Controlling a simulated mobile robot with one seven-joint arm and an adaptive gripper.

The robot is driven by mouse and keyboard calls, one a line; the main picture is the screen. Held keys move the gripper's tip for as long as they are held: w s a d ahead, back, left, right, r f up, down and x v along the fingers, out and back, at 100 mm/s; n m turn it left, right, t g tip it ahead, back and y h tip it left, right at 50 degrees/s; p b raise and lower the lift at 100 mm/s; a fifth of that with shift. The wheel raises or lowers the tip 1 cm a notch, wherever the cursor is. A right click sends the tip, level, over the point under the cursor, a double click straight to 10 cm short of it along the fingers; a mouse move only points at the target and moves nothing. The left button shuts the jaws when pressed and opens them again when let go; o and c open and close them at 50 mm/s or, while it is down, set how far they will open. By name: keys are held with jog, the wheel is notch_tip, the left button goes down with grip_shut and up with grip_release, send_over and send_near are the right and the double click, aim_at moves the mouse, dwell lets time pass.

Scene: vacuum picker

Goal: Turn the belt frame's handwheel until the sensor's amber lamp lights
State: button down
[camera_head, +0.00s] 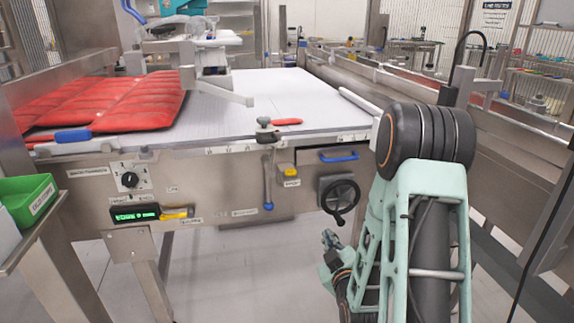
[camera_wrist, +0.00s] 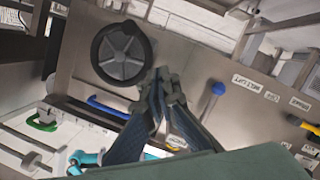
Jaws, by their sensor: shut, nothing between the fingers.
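The black handwheel (camera_head: 341,196) is mounted on a grey plate on the front of the steel belt frame (camera_head: 230,180). Its knob points down in the head view. In the wrist view the round wheel (camera_wrist: 122,52) fills the upper left. My gripper (camera_head: 329,237) is below the wheel in the head view. In the wrist view its fingertips (camera_wrist: 161,74) meet, empty, beside the wheel's rim; I cannot tell whether they touch it. A small yellow-topped block (camera_head: 289,171) sits left of the wheel. I cannot tell whether it is the sensor or whether any amber lamp is lit.
A blue handle (camera_head: 339,156) sits above the wheel and a blue-knobbed lever (camera_head: 268,190) hangs to its left. A green display (camera_head: 135,213) and a dial (camera_head: 129,179) are further left. Red packs (camera_head: 130,100) lie on the belt. A green bin (camera_head: 28,198) stands at far left.

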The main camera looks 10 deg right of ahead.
aim_at(339, 219)
jog(key=c, duration=2.3)
grip_release()
jog(key=shift+w+f, duration=0.15)
jog(key=shift+f, duration=0.1)
jog(key=o, duration=0.5)
jog(key=d+f+g+h, duration=0.1)
jog(key=w+d+f+h+p, duration=0.1)
jog(key=f+h, duration=0.1)
jog(key=w+d+f+n+g+h+p, duration=0.1)
jog(key=f, duration=0.1)
jog(key=shift+w+f+g, duration=0.1)
jog(key=shift+w+g, duration=0.05)
jog(key=shift+g, duration=0.15)
jog(key=shift+c, duration=0.2)
jog(key=w+d+h, duration=0.1)
jog(key=w, duration=0.2)
jog(key=w+d+h, duration=0.2)
jog(key=w, duration=0.1)
jog(key=w+d+g+h, duration=0.1)
jog(key=w+d, duration=0.1)
jog(key=w, duration=0.2)
jog(key=shift+r+n+h, duration=0.3)
jog(key=shift+r+h, duration=0.1)
grip_shut()
